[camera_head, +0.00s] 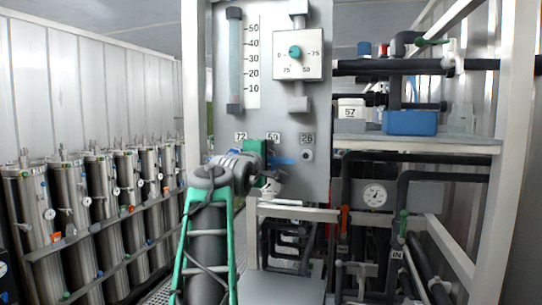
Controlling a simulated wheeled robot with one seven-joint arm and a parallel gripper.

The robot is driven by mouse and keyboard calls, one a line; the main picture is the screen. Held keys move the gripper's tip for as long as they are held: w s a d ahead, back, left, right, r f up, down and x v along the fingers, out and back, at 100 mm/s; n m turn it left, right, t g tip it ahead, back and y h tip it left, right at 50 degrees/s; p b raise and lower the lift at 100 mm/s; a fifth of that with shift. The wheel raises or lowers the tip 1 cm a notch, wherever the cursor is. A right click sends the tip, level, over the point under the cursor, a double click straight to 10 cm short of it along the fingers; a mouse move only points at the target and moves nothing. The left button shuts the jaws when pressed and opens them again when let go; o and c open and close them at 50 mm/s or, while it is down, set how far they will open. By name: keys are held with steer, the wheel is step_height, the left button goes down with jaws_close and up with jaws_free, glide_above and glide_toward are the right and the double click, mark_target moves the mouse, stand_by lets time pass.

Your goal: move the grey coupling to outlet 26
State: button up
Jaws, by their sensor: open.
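A grey panel (310,112) carries the labels 72, 59 and 26 in a row. Outlet 26 (307,155) is a small round fitting with a dark centre, just below its label (307,139), and nothing is seen on it. My gripper (267,168) is in front of the panel below label 59, left of outlet 26, and it is open. My wrist hides the outlets under 72 and 59.
Above the outlets are a tube gauge (235,60) and a dial box (297,54). To the right, a shelf (420,143) holds a blue box (410,123) and a container marked 57 (351,110). Dark pipes run below it. Several steel vessels (75,215) stand at left.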

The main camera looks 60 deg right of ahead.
jaws_close()
stand_by(0.6)
stand_by(0.4)
steer(key=a+b, duration=0.3)
steer(key=a, duration=0.3)
steer(key=shift+s, duration=0.45)
stand_by(0.5)
